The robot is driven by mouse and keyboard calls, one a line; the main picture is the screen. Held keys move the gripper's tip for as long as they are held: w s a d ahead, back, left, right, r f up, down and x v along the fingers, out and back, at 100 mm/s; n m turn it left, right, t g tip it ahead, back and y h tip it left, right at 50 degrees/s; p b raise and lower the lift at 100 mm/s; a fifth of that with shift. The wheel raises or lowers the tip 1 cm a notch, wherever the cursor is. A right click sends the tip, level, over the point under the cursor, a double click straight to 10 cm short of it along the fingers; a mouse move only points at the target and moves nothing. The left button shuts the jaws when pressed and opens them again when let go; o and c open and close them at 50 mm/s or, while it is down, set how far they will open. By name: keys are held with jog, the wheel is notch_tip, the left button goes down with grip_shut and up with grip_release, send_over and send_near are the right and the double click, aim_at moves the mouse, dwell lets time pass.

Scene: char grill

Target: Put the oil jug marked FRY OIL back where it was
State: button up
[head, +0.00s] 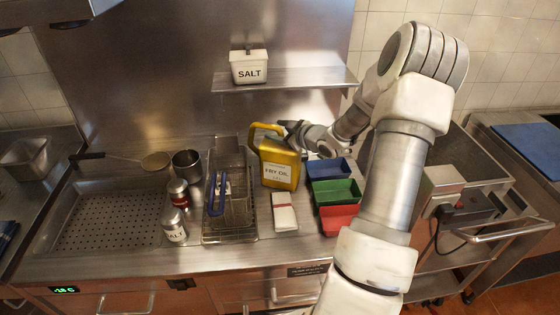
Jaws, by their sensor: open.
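The yellow oil jug (278,172) with a white FRY OIL label stands upright on the steel counter at the back. It is between the wire fry basket and the coloured trays. Its handle is at the upper left. My gripper (290,131) is at the jug's upper right, close to its top, reaching in from the right. The gripper is open. The fingers are small and dark here, and I cannot tell whether they touch the jug.
A fry basket (235,205) with a blue handle stands left of the jug. Blue (327,170), green (334,192) and red (338,218) trays sit to the right. A shelf (300,80) with a SALT tub (249,66) hangs above.

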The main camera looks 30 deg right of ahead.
jog(key=shift+x, duration=1.35)
jog(key=shift+c, duration=0.3)
grip_shut()
jog(key=shift+r, duration=0.15)
